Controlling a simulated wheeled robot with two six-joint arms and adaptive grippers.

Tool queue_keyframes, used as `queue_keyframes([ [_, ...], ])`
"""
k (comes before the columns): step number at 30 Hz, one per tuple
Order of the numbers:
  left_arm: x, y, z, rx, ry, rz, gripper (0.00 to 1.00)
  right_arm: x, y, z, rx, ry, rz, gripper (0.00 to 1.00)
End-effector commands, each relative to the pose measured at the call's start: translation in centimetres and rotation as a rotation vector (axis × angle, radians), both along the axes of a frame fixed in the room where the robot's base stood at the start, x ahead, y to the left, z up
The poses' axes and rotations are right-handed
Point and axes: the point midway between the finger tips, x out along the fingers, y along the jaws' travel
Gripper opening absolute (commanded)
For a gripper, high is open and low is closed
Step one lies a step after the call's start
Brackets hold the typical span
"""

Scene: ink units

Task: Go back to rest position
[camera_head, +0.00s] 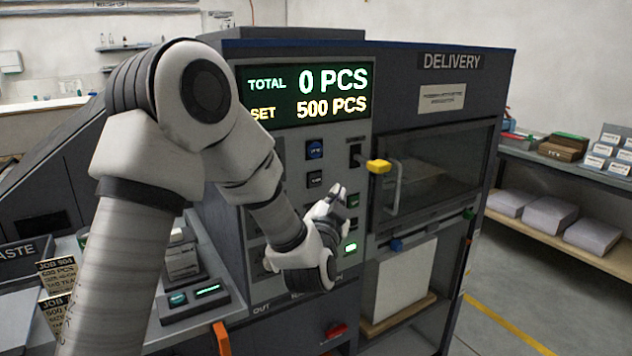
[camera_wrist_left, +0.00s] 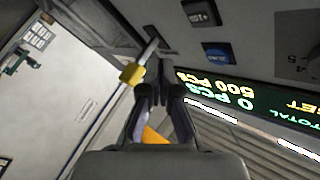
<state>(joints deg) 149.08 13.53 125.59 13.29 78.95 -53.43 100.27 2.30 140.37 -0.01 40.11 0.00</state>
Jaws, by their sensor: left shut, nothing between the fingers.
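My left gripper (camera_head: 338,196) is shut and empty. It hangs in front of the machine's control panel (camera_head: 290,160), near the column of buttons and left of the delivery door. In the left wrist view its closed fingers (camera_wrist_left: 160,75) point toward the panel, near a yellow knob (camera_wrist_left: 131,74). I cannot tell whether the fingertips touch the panel. My left arm covers part of the panel's left side. My right gripper is not in view.
The display (camera_head: 310,92) reads total 0, set 500. A yellow knob (camera_head: 378,166) and the delivery door handle (camera_head: 393,190) stick out close to the gripper's right. A shelf with paper stacks (camera_head: 592,234) stands at right. Floor in front of it is clear.

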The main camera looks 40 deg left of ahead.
Motion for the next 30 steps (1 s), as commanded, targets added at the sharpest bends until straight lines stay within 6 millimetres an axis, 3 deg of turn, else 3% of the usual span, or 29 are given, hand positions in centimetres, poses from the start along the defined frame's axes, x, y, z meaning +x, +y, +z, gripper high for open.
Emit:
queue_keyframes([
  [15, 0.0, 0.0, -0.1, 0.000, 0.000, 0.000, 0.00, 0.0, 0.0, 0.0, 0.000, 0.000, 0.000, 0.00],
  [18, 0.2, 0.0, -1.7, 0.001, 0.030, 0.000, 0.00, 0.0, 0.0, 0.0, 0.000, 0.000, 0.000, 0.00],
  [20, 0.3, -0.2, -4.3, 0.007, 0.079, -0.004, 0.00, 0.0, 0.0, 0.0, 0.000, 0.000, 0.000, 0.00],
  [23, 0.0, -1.1, -11.5, 0.024, 0.214, -0.021, 0.00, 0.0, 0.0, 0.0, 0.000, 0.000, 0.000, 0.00],
  [24, -0.6, -1.7, -15.0, 0.033, 0.283, -0.036, 0.00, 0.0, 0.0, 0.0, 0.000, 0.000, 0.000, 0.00],
  [26, -2.0, -2.7, -20.3, 0.039, 0.398, -0.065, 0.00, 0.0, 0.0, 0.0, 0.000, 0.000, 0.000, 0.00],
  [30, -7.4, -5.3, -31.6, -0.032, 0.674, -0.140, 0.00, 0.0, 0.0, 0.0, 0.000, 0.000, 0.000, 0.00],
])
